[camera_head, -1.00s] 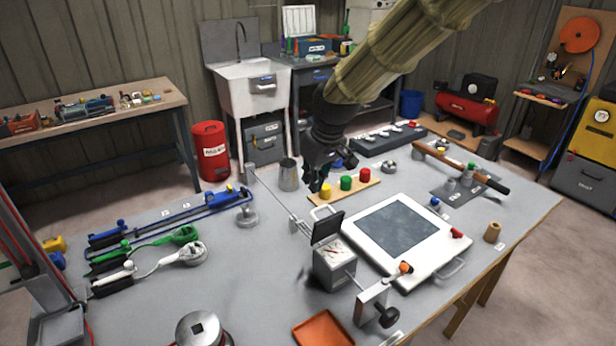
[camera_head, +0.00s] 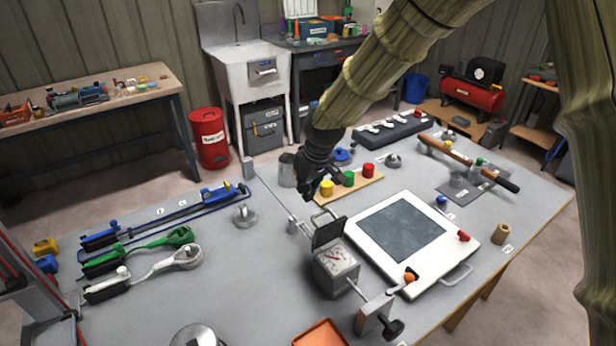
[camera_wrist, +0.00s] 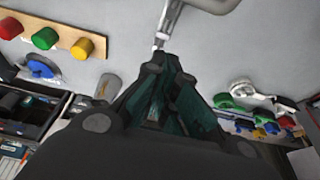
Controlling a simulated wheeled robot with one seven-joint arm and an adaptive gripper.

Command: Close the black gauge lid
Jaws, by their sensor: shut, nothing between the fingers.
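The gauge box (camera_head: 335,270) is a grey block with a white dial face on top, standing on the table near the middle. Its black lid (camera_head: 329,233) stands up, open, along the box's far edge. My gripper (camera_head: 308,194) is shut and empty, above the table behind and slightly left of the lid, apart from it. In the wrist view my gripper (camera_wrist: 165,75) shows as dark closed fingers. I cannot make out the lid in the wrist view.
A white panel (camera_head: 358,243) with a dark window lies right of the gauge. A wooden strip (camera_head: 369,182) with yellow, green and red knobs is behind it. A clamp with a black knob (camera_head: 392,329) stands in front. Coloured tools (camera_head: 150,242) lie left; the table between is mostly clear.

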